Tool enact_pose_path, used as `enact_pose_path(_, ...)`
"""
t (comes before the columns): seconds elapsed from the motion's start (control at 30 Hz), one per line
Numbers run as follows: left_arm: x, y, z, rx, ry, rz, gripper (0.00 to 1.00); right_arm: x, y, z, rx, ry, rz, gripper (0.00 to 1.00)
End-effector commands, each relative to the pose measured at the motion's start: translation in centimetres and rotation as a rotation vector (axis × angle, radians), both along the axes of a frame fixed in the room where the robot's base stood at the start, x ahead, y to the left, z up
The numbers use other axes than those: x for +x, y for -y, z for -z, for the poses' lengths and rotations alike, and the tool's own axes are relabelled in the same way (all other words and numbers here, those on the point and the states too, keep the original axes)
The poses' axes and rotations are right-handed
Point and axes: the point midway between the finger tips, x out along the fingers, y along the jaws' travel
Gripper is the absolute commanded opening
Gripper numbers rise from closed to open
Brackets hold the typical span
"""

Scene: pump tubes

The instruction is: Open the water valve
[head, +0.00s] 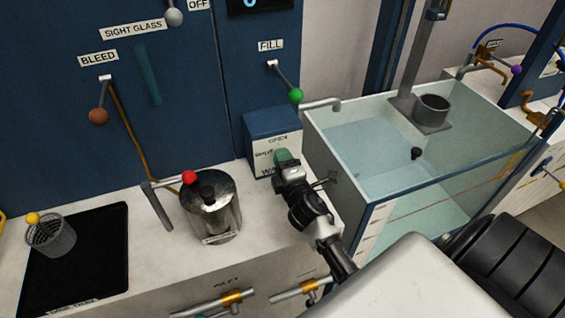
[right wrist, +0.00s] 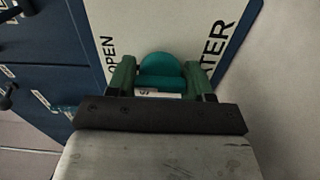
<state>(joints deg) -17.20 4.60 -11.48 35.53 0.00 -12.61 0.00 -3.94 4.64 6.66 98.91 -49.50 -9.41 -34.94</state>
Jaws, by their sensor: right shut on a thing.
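The water valve is a teal knob (right wrist: 160,70) on the white front of a small blue box (head: 272,122). The front carries the words OPEN and WATER, and a partly hidden label that starts with S. My right gripper (head: 287,160) reaches the box front from the lower right. In the right wrist view its green fingers (right wrist: 160,80) stand on either side of the knob and are shut on it. The knob's pointer direction is hidden by the gripper. My left gripper is not in view.
Right of the box is a clear-walled water tank (head: 350,222) with a grey spout over its edge. A metal canister (head: 212,212) with a red-knobbed lever beside it stands to the left. A mesh cup (head: 52,238) stands on a black mat (head: 95,262). FILL and BLEED levers hang above.

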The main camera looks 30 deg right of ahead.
Motion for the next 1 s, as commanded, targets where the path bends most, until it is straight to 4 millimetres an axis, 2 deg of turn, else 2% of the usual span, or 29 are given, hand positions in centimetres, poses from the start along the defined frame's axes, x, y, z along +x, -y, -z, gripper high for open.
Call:
enact_pose_path(0.03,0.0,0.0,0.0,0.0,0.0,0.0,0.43,0.0,0.0,0.1,0.006,-0.002,0.001,0.27)
enact_pose_path(0.07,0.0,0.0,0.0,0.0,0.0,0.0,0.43,0.0,0.0,0.1,0.006,-0.002,0.001,0.56)
enact_pose_path(0.2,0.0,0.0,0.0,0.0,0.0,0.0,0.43,0.0,0.0,0.1,0.003,-0.001,0.0,0.77)
enact_pose_path(0.47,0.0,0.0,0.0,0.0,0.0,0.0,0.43,-0.1,0.0,0.1,0.001,-0.001,0.0,0.77)
enact_pose_path(0.57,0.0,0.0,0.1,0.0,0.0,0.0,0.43,-0.6,-0.2,0.1,0.001,-0.002,0.0,0.77)
enact_pose_path(0.67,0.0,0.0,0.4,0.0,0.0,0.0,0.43,-2.0,-0.5,0.2,0.001,-0.002,-0.001,0.77)
enact_pose_path(1.0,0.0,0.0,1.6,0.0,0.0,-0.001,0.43,-8.5,-2.0,0.3,0.004,-0.003,0.0,0.77)
